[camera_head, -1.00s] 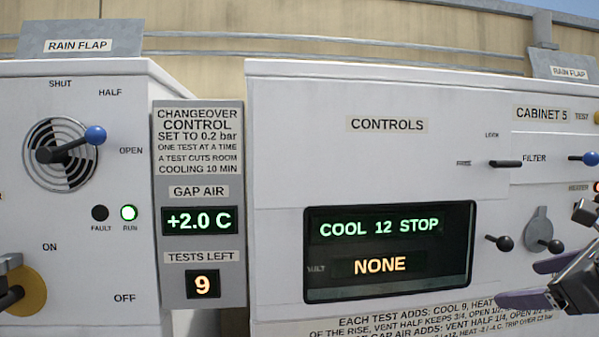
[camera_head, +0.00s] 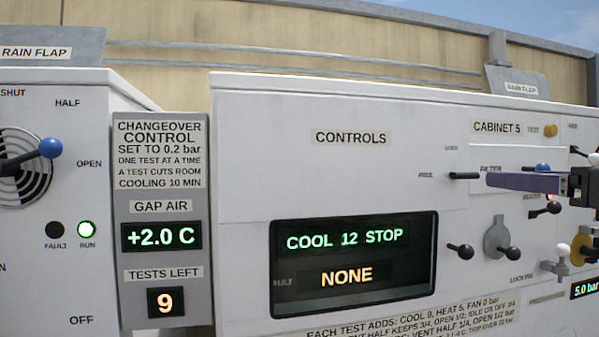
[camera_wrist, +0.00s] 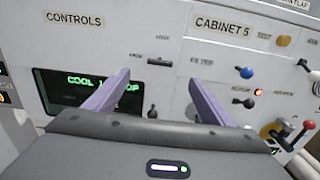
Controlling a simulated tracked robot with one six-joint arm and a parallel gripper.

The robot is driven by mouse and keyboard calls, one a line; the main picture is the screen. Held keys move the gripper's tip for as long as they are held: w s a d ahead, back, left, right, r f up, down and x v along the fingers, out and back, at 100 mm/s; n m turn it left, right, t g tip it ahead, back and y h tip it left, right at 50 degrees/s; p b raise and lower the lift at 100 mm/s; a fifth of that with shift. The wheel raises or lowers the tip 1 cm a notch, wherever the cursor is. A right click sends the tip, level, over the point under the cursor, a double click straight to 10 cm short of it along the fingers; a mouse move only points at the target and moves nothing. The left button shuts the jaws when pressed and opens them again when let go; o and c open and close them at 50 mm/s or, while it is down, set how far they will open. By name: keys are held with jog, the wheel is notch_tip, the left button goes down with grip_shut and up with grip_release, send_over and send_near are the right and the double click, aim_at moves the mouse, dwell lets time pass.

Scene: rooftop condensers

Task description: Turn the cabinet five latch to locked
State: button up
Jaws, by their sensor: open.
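The cabinet five latch (camera_head: 464,176) is a short black handle on the white controls panel, beside small FREE and LOCK labels. It lies level, in line with the FREE label at its left; LOCK is above. The latch also shows in the wrist view (camera_wrist: 158,62), just above the gap between my fingertips. My gripper (camera_wrist: 161,80) is open and empty, with two purple fingers. In the head view my gripper (camera_head: 490,180) comes in from the right, a purple fingertip just right of the latch. Whether it touches cannot be told.
Below the latch are a black knob (camera_head: 461,251) and a grey rotary plate (camera_head: 496,238). The display (camera_head: 353,262) reads COOL 12 STOP and NONE.

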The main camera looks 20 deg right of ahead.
aim_at(468, 175)
jog(key=shift+w+d, duration=0.25)
jog(key=shift+w, duration=2)
jog(key=shift+w+d, duration=0.25)
jog(key=shift+w, duration=2.05)
jog(key=shift+w+d, duration=0.25)
jog(key=shift+w, duration=2)
